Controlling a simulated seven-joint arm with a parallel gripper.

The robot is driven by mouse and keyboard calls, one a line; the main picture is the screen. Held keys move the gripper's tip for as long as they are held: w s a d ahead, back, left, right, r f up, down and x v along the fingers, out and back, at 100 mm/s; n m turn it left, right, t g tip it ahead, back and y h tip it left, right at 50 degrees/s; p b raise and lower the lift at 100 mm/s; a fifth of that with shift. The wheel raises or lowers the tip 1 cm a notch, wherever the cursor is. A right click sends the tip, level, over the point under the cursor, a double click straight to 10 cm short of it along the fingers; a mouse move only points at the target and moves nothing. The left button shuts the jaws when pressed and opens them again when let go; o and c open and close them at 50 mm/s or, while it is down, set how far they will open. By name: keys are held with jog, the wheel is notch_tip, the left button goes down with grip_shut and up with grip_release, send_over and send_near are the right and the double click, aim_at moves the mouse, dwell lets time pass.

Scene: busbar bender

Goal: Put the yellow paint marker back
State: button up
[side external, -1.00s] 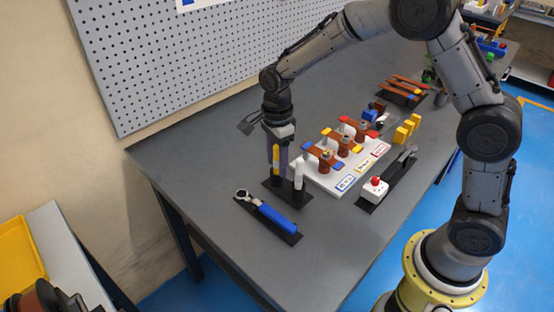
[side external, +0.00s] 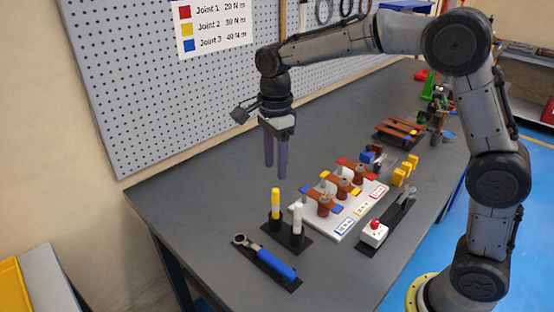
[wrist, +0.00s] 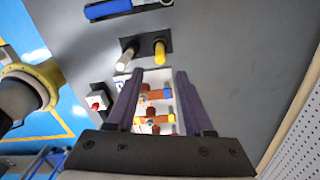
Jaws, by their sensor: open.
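The yellow paint marker (side external: 275,203) stands upright in a black holder (side external: 293,241) on the grey bench. A white marker (side external: 297,218) stands beside it in the same holder. In the wrist view the yellow marker (wrist: 160,52) and the white marker (wrist: 126,58) show near the top middle. My gripper (side external: 276,175) is open and empty, pointing down above and behind the yellow marker, apart from it. In the wrist view my gripper's two fingers (wrist: 155,82) are spread, with nothing between them.
A blue-handled wrench (side external: 265,259) lies on a black mat in front of the holder. To the right is a white board (side external: 345,222) with busbar joints, then a red-button box (side external: 374,233) and yellow blocks (side external: 404,171). A pegboard (side external: 180,90) rises behind. The bench's left part is clear.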

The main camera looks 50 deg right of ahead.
jog(key=shift+s+r, duration=0.15)
jog(key=shift+r, duration=0.25)
jog(key=s+d+r+n+t, duration=0.2)
jog(key=s+r+n, duration=0.1)
jog(key=s+n, duration=0.35)
jog(key=s+d+r+n+t, duration=0.1)
jog(key=s+d+r+n, duration=0.15)
jog(key=s+n, duration=0.4)
jog(key=s+d+f+n+t, duration=0.1)
jog(key=s+f+n+t, duration=0.1)
jog(key=s+n, duration=0.6)
jog(key=s+f, duration=0.1)
jog(key=s, duration=0.3)
jog(key=shift+s+t, duration=0.3)
jog(key=shift+s, duration=0.1)
